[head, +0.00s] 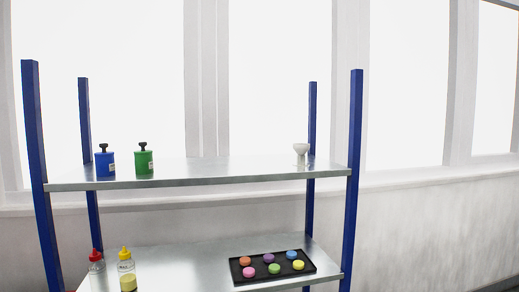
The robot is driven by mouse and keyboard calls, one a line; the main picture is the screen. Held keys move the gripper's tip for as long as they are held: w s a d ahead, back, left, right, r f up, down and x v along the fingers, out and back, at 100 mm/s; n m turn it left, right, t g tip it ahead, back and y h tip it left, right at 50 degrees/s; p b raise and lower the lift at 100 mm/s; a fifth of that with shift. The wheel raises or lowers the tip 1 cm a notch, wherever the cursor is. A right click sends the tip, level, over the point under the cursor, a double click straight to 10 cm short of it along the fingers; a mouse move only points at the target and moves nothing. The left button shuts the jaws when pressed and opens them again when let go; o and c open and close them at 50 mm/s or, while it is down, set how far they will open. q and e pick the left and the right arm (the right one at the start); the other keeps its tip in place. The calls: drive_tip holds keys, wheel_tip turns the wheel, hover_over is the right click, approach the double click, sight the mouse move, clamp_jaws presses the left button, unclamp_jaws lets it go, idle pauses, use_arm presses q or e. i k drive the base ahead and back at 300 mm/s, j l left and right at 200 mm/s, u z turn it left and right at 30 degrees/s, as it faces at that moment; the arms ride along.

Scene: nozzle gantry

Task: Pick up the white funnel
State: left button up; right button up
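The white funnel (301,151) stands on the top shelf (220,180) of a rack, near its right end. Its wide mouth is up and its narrower part points down to the shelf. Nothing blocks it in the head view. Neither of my grippers shows in the head view.
A blue container (105,164) and a green container (144,161), both with dark knobs, stand on the top shelf's left. Two bottles, red-capped (96,262) and yellow-capped (126,270), and a black tray (288,280) of coloured discs are on the lower shelf. Blue posts (352,170) stand at the corners.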

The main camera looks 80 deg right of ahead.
sight(301, 148)
drive_tip(key=z, duration=3.05)
drive_tip(key=u, duration=4.3)
drive_tip(key=z, duration=4.3)
